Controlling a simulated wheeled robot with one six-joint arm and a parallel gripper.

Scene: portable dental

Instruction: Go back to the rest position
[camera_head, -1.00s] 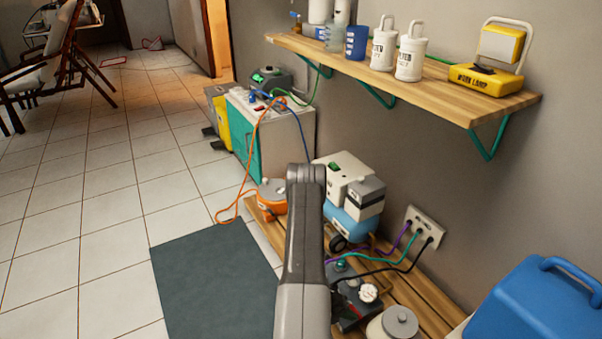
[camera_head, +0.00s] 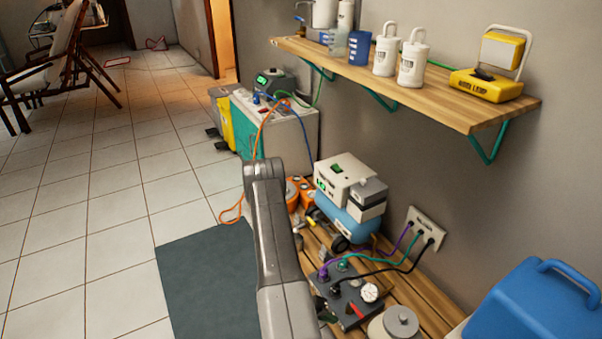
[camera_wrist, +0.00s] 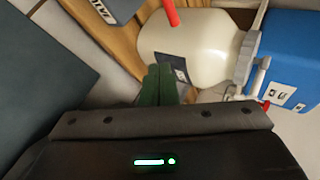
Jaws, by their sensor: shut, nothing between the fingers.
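My gripper (camera_wrist: 158,85) shows in the wrist view with its two green fingers side by side, shut and empty. Its fingertips appear in front of a cream-coloured vessel (camera_wrist: 205,45) with a dark label; whether they touch it I cannot tell. In the head view my arm rises from the bottom centre and bends at the top; the gripper cannot be made out clearly there.
A wooden slatted platform (camera_head: 425,300) holds a blue compressor (camera_head: 345,218), a box with a gauge (camera_head: 350,298), and a lidded pot (camera_head: 394,324). A blue container (camera_head: 530,305) stands right. A wooden shelf (camera_head: 440,95) overhangs. Tiled floor (camera_head: 100,210) is open at left.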

